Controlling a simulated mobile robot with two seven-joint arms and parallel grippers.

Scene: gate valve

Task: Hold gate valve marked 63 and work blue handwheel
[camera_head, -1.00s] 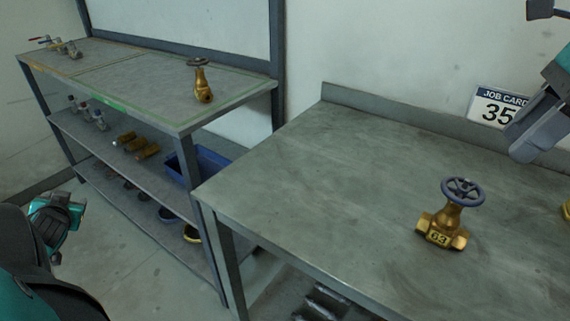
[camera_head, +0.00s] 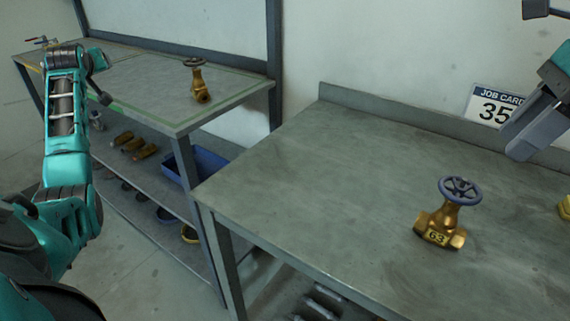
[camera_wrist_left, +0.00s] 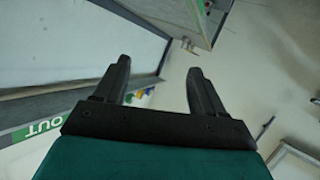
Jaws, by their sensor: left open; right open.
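The brass gate valve marked 63 (camera_head: 437,228) stands upright on the grey workbench at the right of the head view. Its blue handwheel (camera_head: 460,190) sits on top, clear of both grippers. My right gripper (camera_head: 518,143) is at the right edge, above the bench and up and to the right of the valve; it touches nothing. My left arm is raised at the left of the head view, where its gripper is not clearly seen. In the left wrist view my left gripper (camera_wrist_left: 158,80) is open, with nothing between its fingers.
The workbench (camera_head: 310,185) is mostly bare left of the valve. A job card 35 (camera_head: 494,105) stands at its back. Another brass valve (camera_head: 200,85) stands on the shelf unit at left, above a blue bin (camera_head: 205,165). A brass piece shows at the right edge.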

